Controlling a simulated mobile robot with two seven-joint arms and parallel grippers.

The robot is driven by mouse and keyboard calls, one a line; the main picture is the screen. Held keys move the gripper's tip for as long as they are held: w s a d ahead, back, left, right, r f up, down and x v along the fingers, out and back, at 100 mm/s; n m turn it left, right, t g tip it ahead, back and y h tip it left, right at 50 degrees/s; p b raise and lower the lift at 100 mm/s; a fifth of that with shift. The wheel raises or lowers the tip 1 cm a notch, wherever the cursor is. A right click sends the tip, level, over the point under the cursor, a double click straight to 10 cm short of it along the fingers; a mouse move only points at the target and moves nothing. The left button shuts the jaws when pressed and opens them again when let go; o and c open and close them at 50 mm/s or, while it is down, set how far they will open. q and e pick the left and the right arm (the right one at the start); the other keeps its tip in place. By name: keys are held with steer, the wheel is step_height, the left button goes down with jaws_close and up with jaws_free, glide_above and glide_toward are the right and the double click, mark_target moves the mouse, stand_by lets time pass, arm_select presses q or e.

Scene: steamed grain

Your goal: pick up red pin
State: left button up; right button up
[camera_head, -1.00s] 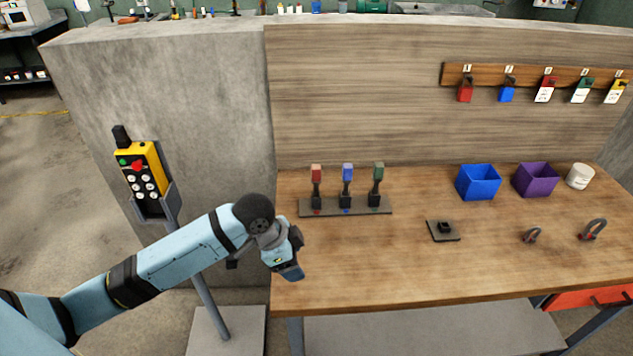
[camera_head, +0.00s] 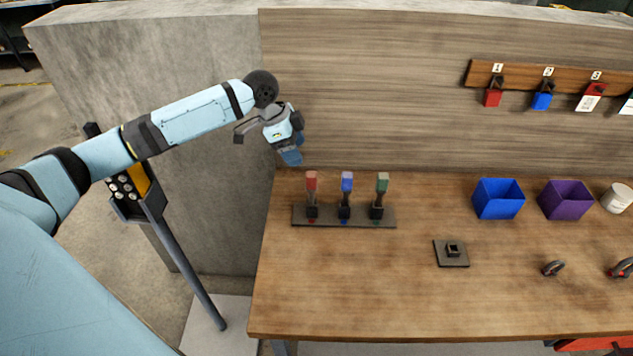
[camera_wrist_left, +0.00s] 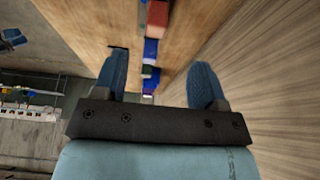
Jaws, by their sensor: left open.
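The red pin (camera_head: 311,182) stands upright at the left end of a dark rack (camera_head: 350,222) on the wooden table, beside a blue pin (camera_head: 347,183) and a green pin (camera_head: 382,184). My left gripper (camera_head: 291,156) is above and slightly left of the red pin, apart from it, near the back wall. In the left wrist view, the two blue fingers (camera_wrist_left: 158,80) are spread apart with nothing clearly held. A red block (camera_wrist_left: 157,12) and blue parts show beyond them; I cannot tell which pins these are. My right gripper is out of view.
A blue bin (camera_head: 498,199), a purple bin (camera_head: 566,200) and a white cup (camera_head: 617,198) stand at the back right. A small dark plate (camera_head: 451,253) lies mid-table. Tags hang from a wall rail (camera_head: 520,76). The front left of the table is clear.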

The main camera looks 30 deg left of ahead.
mark_target(310, 174)
arm_select(q)
steer(key=x, duration=0.5)
steer(key=shift+d+f+p, duration=0.2)
steer(key=shift+f+p, duration=0.15)
steer(key=shift+w+d+f, duration=0.1)
steer(key=shift+d+f, duration=0.1)
steer(key=shift+f, duration=0.3)
steer(key=p+x, duration=0.1)
steer(key=x, duration=0.2)
steer(key=shift+d+f, duration=0.25)
steer(key=shift+w+d+f+p, duration=0.15)
steer(key=shift+f+p, duration=0.15)
steer(key=shift+f, duration=0.2)
steer(key=shift+c, duration=1.2)
steer(key=c, duration=0.9)
steer(key=shift+o, duration=0.2)
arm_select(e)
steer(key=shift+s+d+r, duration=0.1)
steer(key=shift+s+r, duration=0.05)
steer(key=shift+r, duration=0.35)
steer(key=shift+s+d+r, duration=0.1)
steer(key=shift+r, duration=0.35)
arm_select(q)
steer(key=shift+r, duration=0.15)
